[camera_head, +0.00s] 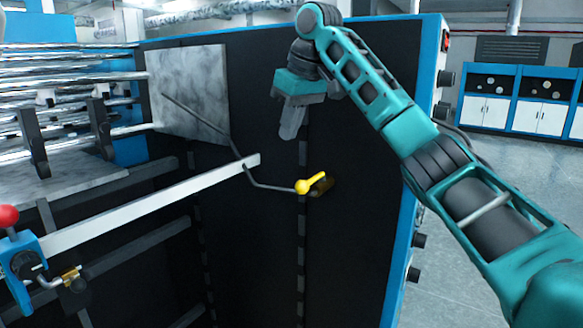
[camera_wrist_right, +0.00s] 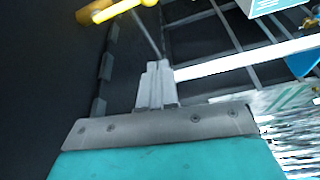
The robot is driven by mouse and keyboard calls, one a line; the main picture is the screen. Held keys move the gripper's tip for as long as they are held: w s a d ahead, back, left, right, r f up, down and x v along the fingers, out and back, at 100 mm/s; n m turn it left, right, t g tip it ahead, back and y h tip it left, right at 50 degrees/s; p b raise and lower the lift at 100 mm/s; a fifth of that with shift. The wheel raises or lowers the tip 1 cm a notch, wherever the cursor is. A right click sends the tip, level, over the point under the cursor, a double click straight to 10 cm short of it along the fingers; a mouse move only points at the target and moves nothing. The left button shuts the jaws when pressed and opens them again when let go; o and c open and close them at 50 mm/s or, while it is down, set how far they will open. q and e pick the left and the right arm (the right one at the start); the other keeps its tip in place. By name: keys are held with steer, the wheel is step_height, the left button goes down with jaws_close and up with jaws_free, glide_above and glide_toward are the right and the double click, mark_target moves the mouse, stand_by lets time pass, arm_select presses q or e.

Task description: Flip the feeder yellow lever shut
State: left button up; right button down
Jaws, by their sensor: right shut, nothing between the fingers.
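The yellow lever (camera_head: 311,183) sticks out from the dark side panel of the machine (camera_head: 345,235) in the head view, its round knob to the lower left and its arm rising to the right. It also shows at the top edge of the right wrist view (camera_wrist_right: 122,10), partly cut off. My right gripper (camera_head: 290,133) is shut and empty, pointing down, above the lever and apart from it. Its closed fingers also show in the right wrist view (camera_wrist_right: 157,68). My left gripper is not in view.
A white bar (camera_head: 150,205) runs across the left towards the panel, near a thin bent grey rod (camera_head: 270,186). A red knob (camera_head: 8,216) on a blue bracket stands at far left. Rollers (camera_head: 70,90) fill the upper left. Open floor (camera_head: 500,200) lies to the right.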

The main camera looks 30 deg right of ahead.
mark_target(312, 181)
steer(key=shift+s+d+r, duration=0.2)
steer(key=shift+s+r, duration=0.1)
steer(key=shift+r, duration=0.3)
step_height(312, 181, down, 10)
steer(key=shift+s, duration=0.2)
stand_by(0.4)
